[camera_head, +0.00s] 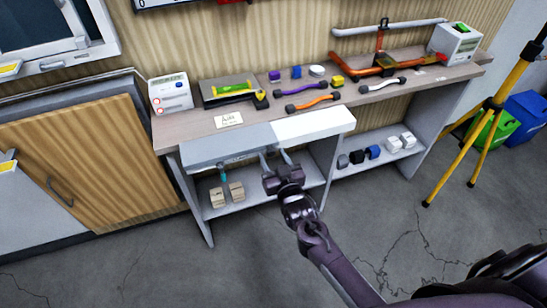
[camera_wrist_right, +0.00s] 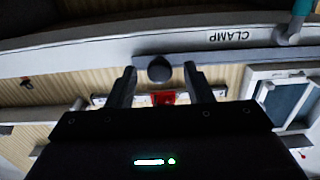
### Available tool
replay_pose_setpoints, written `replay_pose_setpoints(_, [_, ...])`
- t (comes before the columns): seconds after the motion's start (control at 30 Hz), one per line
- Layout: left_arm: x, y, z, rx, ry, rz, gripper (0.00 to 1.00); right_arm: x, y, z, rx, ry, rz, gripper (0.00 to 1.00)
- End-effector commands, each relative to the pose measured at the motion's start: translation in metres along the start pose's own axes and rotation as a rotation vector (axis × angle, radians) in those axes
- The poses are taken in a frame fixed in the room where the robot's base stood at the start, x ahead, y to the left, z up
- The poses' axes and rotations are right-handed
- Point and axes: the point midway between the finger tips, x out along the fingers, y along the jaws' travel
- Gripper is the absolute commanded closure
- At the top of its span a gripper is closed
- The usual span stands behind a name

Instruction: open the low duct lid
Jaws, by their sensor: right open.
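A grey duct lid (camera_head: 228,146) juts from the front of the workbench, with a white section (camera_head: 313,124) beside it on the right. A small teal clamp (camera_head: 223,173) hangs at the grey lid's front edge. My right gripper (camera_head: 274,158) is open just in front of where the grey and white parts meet. In the right wrist view its two fingers (camera_wrist_right: 160,82) are apart, with a round dark knob (camera_wrist_right: 159,68) showing between them. A pale strip marked CLAMP (camera_wrist_right: 230,38) runs beyond them, with a teal piece (camera_wrist_right: 301,8) at the corner. I cannot tell whether the fingers touch anything.
The bench top (camera_head: 195,125) holds a meter, a tray, several coloured hoses and small blocks. Wooden blocks (camera_head: 227,194) and several jars sit on the lower shelf. A wooden cabinet door (camera_head: 75,165) stands left, a yellow tripod (camera_head: 490,120) right. The floor in front is clear.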

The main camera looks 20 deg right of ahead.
Motion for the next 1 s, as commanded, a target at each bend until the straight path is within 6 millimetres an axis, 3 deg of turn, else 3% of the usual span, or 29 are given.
replay_pose_setpoints(0.23, [0.0, -0.002, -0.001, -0.002, 0.001, -0.003, 0.64, 0.001, 0.0, 0.0, 0.0, 0.0, 0.0, 0.56])
replay_pose_setpoints(0.57, [0.0, 0.002, -0.002, -0.002, 0.002, 0.002, 0.64, 0.0, 0.0, 0.0, 0.0, 0.0, 0.0, 0.99])
replay_pose_setpoints(0.83, [0.0, 0.005, -0.003, 0.0, 0.003, 0.006, 0.64, 0.0, 0.002, 0.0, -0.001, 0.0, 0.0, 1.0])
replay_pose_setpoints(1.0, [-0.001, 0.005, -0.003, 0.0, 0.003, 0.006, 0.64, 0.0, 0.021, 0.0, -0.004, 0.0, 0.003, 1.0])
